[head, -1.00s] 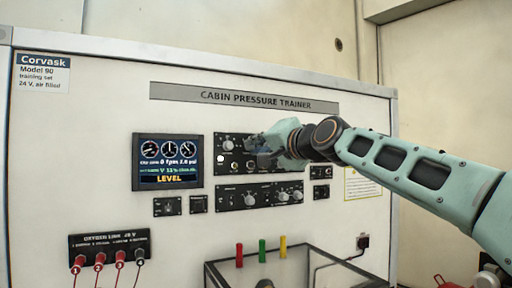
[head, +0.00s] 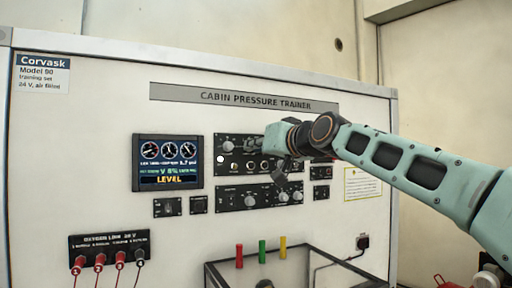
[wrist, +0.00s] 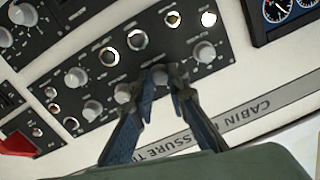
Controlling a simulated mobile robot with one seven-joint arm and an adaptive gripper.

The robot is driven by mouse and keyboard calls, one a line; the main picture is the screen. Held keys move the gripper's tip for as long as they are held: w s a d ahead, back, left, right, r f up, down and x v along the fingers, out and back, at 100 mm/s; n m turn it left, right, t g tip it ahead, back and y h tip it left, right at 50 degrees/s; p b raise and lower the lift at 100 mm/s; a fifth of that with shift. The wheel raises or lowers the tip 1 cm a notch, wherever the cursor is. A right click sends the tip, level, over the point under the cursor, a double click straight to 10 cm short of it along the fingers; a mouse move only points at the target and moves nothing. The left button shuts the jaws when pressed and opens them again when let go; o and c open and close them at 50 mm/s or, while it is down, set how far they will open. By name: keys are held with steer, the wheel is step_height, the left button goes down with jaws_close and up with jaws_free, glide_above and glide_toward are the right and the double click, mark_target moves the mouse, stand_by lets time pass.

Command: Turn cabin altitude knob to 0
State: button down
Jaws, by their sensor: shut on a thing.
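In the wrist view my gripper (wrist: 161,84) has its two dark fingers on either side of a grey knob (wrist: 160,72), shut on it. The knob belongs to the row on the black upper panel (wrist: 143,62), seen turned over from this camera. I cannot read its label or its setting here. Other grey knobs stand beside it, one (wrist: 204,52) toward the screen and one (wrist: 122,92) on the other side. In the head view my gripper (head: 263,145) is at the upper panel (head: 228,168), and my wrist hides its right part.
An oxygen panel (head: 110,244) with plugged leads is at lower left.

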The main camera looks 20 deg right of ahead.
stand_by(0.4)
steer(key=c, duration=1.9)
jaws_free()
steer(key=s, duration=0.8)
steer(key=s+d, duration=0.1)
steer(key=s, duration=0.3)
steer(key=shift+r, duration=0.2)
